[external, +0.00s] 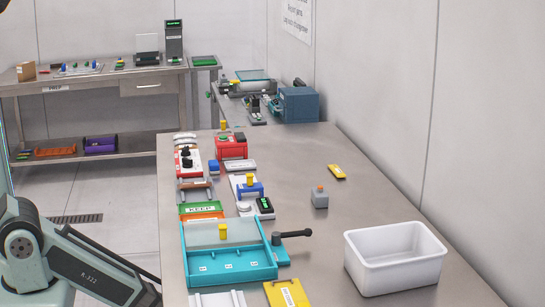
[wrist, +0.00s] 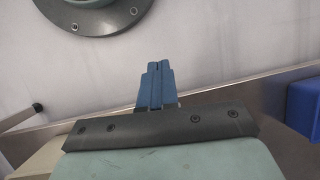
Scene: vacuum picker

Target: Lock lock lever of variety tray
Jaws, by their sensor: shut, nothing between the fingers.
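A teal tray (external: 200,276) with small labelled compartments sits at the near left of the bench, and I take it for the variety tray. A dark lock lever (external: 292,235) with a ball end stands at the tray's right side and points right. My gripper (wrist: 157,66) has blue fingers, shut together and empty, in the wrist view. It is out of the external view, where only my arm shows at lower left, so its distance from the lever cannot be told.
A white bin (external: 396,258) stands right of the tray. A yellow item (external: 287,294) lies in front. A green KEEP tray (external: 201,208), a red box (external: 231,147) and other fixtures line the left edge behind. The bench's middle right is mostly clear.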

